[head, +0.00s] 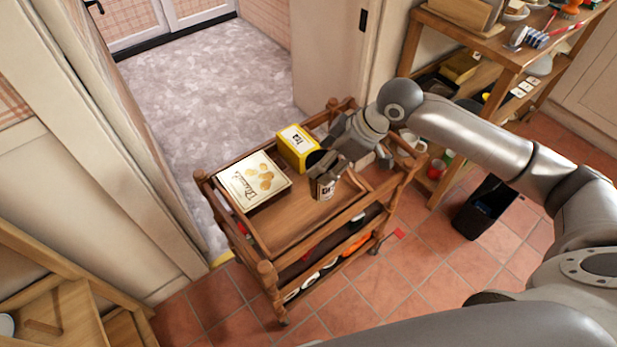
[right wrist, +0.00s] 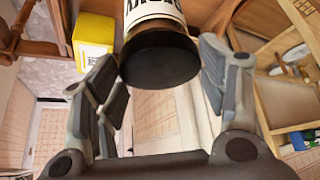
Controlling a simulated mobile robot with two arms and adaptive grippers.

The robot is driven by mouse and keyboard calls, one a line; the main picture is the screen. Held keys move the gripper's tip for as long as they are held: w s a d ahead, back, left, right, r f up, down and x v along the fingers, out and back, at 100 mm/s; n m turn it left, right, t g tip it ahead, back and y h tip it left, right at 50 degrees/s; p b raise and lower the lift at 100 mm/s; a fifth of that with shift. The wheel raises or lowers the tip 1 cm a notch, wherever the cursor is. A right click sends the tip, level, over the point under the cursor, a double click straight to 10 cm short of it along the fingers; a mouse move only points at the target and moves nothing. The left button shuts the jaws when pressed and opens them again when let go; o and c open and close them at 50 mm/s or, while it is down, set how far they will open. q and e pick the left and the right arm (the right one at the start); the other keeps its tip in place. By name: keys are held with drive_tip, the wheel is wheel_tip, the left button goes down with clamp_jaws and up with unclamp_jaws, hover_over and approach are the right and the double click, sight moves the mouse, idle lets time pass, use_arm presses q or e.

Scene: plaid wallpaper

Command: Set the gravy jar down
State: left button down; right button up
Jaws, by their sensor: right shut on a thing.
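The gravy jar (head: 327,188) has a pale label with dark lettering, seen in the head view over the top tray of the wooden trolley (head: 290,232). My right gripper (head: 326,166) is shut on the jar and hides part of it. In the right wrist view the jar's dark round end (right wrist: 160,58) is between the fingers. I cannot tell whether the jar's base touches the tray. My left gripper is in neither view.
A yellow box (head: 298,147) stands close behind the jar on the tray. A cream biscuit box (head: 254,181) lies to the left. A white cup (head: 411,143) is at the trolley's right end. The tray's front part is bare.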

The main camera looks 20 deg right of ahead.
sight(309, 180)
drive_tip(key=x, duration=0.2)
drive_tip(key=a+x, duration=0.1)
drive_tip(key=x, duration=0.2)
drive_tip(key=shift+w+a+f, duration=0.1)
drive_tip(key=f, duration=0.3)
drive_tip(key=shift+w+a+f, duration=0.15)
drive_tip(key=shift+a+f, duration=0.05)
drive_tip(key=shift+f, duration=0.2)
drive_tip(key=o, duration=1.7)
drive_tip(key=shift+f, duration=0.1)
drive_tip(key=shift+o, duration=0.2)
drive_tip(key=v, duration=1.2)
drive_tip(key=shift+p, duration=0.3)
